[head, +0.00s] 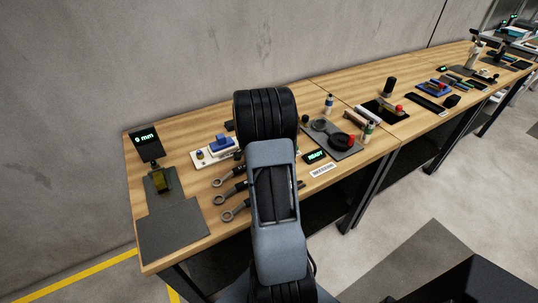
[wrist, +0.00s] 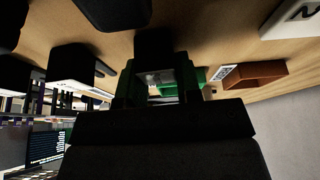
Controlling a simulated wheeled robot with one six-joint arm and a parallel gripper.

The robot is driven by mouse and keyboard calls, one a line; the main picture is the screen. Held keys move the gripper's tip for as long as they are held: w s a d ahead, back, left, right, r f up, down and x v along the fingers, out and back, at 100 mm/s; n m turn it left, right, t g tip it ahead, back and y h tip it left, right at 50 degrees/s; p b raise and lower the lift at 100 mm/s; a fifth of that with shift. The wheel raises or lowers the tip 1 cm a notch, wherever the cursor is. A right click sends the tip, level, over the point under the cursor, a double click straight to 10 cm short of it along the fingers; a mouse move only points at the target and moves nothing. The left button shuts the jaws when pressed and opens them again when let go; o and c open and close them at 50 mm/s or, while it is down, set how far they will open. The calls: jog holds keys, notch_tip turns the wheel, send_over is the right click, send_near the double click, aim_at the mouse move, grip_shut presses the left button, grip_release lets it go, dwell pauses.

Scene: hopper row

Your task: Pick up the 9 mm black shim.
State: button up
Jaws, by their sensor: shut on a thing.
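In the wrist view my gripper (wrist: 155,82) is in the middle, its dark fingers closed around a small black block that I take to be the black shim (wrist: 154,44). The block sticks out past the fingertips over the wooden bench. Green and grey surfaces show around and behind the fingers; I cannot tell what they belong to. Shadow hides the exact contact. In the head view my own arm covers the gripper and the shim. The display reading "9 mm" (head: 145,139) stands at the bench's left end.
Near the display are a dark holder with a yellow-green block (head: 162,181) and a bare grey mat (head: 172,234). Ring-ended tools (head: 229,199) and a white-and-blue fixture (head: 217,150) lie left of my arm. A "READY" display (head: 315,156) and bottles are to its right. A brown open box (wrist: 254,74) shows in the wrist view.

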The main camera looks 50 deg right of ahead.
jog(key=shift+f, duration=0.2)
jog(key=o, duration=1)
jog(key=shift+r+p, duration=0.25)
jog(key=shift+p, duration=0.15)
